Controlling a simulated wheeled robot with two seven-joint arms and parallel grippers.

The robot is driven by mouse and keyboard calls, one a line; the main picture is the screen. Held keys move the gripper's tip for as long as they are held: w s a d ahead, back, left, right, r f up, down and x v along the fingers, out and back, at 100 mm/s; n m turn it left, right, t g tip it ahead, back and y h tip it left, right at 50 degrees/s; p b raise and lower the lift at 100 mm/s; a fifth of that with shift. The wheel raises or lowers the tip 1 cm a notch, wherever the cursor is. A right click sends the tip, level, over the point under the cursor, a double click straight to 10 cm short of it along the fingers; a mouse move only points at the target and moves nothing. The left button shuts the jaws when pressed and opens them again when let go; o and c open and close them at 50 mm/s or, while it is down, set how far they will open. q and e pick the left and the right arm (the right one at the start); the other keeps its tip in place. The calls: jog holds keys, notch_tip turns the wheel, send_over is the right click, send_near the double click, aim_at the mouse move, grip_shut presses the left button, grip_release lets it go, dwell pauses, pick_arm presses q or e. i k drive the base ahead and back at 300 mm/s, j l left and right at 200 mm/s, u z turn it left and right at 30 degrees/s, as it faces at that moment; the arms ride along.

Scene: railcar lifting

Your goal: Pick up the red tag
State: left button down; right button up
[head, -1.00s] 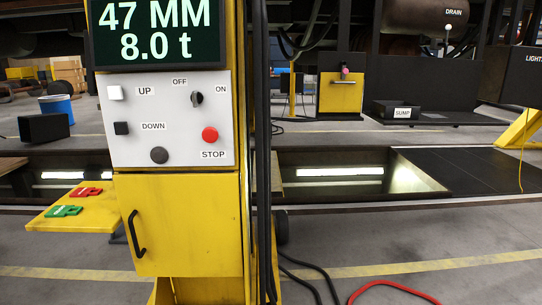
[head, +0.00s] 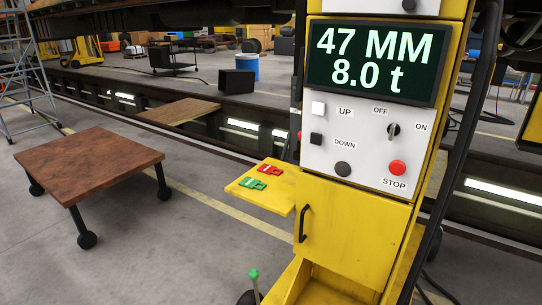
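The red tag (head: 270,170) lies flat on a small yellow side shelf (head: 280,193) fixed to the left of the yellow control cabinet (head: 345,222). A green tag (head: 252,184) lies just in front of it on the same shelf. The tags lie close together. Neither of my grippers shows in the head view.
The cabinet carries a display (head: 372,60) reading 47 MM and 8.0 t, above a panel (head: 355,150) of buttons and a switch. A brown-topped wheeled table (head: 90,160) stands at the left. A green-knobbed lever (head: 254,275) rises low in front. Floor between table and cabinet is clear.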

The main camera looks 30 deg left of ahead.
aim_at(266, 168)
jog(key=i+j+u, duration=0.15)
jog(key=u, duration=0.3)
jog(key=i+j+u, duration=0.2)
jog(key=u, duration=0.2)
jog(key=i+j+z, duration=0.1)
jog(key=z, duration=0.35)
jog(key=j+z, duration=0.3)
jog(key=z, duration=0.15)
jog(key=i, duration=0.05)
